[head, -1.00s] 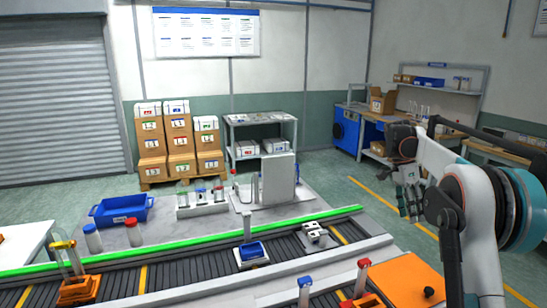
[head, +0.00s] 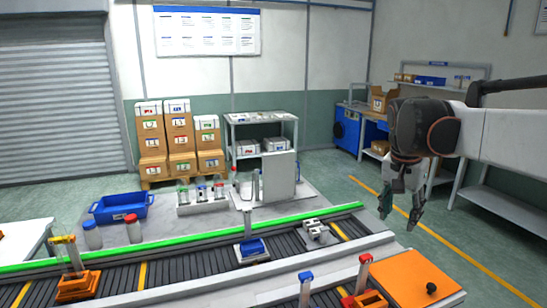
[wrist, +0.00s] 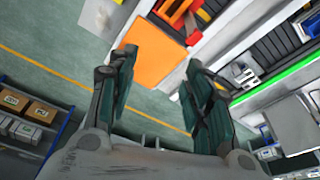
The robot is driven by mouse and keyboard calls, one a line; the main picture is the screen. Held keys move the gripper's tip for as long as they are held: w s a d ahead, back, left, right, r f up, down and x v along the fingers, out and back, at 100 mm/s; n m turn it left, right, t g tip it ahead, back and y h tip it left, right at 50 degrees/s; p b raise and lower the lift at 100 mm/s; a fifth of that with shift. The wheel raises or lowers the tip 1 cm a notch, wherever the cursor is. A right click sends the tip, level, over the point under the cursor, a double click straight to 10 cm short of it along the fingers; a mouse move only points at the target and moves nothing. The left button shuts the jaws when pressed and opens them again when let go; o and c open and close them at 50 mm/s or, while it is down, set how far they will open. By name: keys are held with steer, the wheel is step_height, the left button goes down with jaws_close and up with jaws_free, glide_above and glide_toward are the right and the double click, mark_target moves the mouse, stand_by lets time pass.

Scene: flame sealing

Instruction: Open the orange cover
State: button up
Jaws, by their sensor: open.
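The orange cover (head: 412,277) is a flat orange panel with a small black knob (head: 431,288), at the lower right of the head view. It lies shut and flat beside the conveyor. In the wrist view the orange cover (wrist: 157,53) shows at the top, beyond the fingertips; its knob cannot be made out there. My gripper (head: 400,217) is open and empty. It hangs fingers down in the air above and behind the cover, apart from it. In the wrist view the two dark green fingers of my gripper (wrist: 158,72) are spread.
The conveyor (head: 190,272) runs along the cover's left side, carrying a blue-and-white carrier (head: 251,249) and an orange carrier (head: 77,285). Red and blue capped posts (head: 305,288) stand near the cover. Floor to the cover's right is free.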

steer(key=s+a+f+n+t, duration=0.1)
steer(key=s+a+f+n, duration=0.2)
steer(key=s, duration=0.4)
steer(key=s+a+f+n+t+y+b, duration=0.1)
steer(key=s+a+f+n+t, duration=0.1)
steer(key=s+f, duration=0.3)
steer(key=s+a+f+n+t+y+b, duration=0.1)
steer(key=s+a+f+n, duration=0.3)
steer(key=s, duration=0.6)
steer(key=shift+s+a+f+t, duration=0.15)
steer(key=shift+a+t, duration=0.4)
steer(key=shift+t, duration=0.15)
